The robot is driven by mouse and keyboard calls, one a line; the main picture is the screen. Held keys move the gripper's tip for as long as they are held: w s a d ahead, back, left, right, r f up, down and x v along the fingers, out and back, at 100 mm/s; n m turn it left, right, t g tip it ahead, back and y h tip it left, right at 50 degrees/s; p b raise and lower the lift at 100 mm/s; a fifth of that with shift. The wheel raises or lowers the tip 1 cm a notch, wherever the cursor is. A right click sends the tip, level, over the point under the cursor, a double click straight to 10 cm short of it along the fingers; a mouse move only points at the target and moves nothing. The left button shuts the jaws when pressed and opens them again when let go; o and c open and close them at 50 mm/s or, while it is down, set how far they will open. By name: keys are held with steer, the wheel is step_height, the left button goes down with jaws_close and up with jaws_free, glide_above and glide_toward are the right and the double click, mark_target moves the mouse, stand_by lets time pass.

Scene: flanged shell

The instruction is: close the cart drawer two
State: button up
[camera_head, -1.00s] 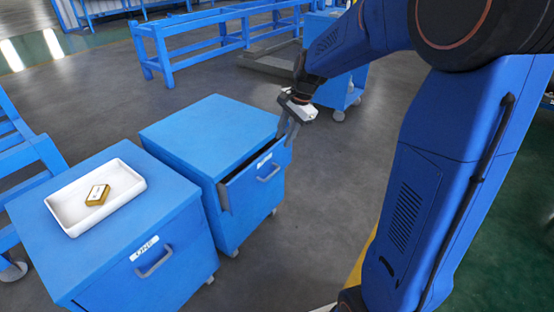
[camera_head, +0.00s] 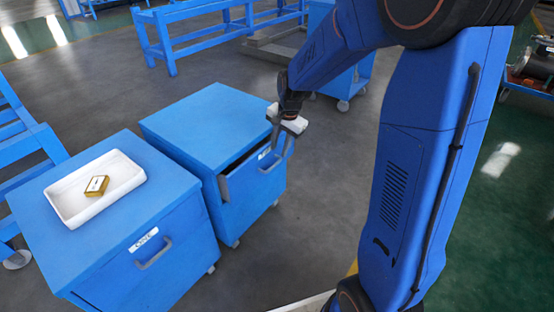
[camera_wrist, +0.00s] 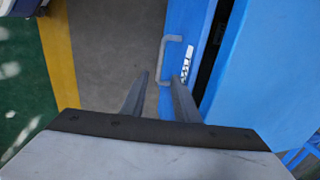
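The second blue cart (camera_head: 200,125) has its top drawer (camera_head: 245,190) partly open, with a dark gap behind the drawer front. A label and a grey handle (camera_wrist: 165,58) are on that front; in the head view my gripper partly covers them. My gripper (camera_head: 281,140) points down at the drawer front. In the wrist view its two fingers (camera_wrist: 160,76) are apart, with the lower end of the handle showing between the tips. I cannot tell whether they touch it. The dark gap of the drawer (camera_wrist: 212,50) also shows in the wrist view.
Cart one (camera_head: 150,265), with its drawer shut, stands close at the left. A white tray (camera_head: 75,212) with a small gold-coloured block (camera_head: 97,186) is on top of it. A blue bench frame (camera_head: 220,35) stands behind. Grey floor is clear around cart two's right side.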

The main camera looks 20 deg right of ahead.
mark_target(276, 163)
steer(key=f, duration=0.4)
steer(key=w+f, duration=0.1)
steer(key=f, duration=0.2)
steer(key=shift+a, duration=0.4)
steer(key=shift+r, duration=0.1)
jaws_close()
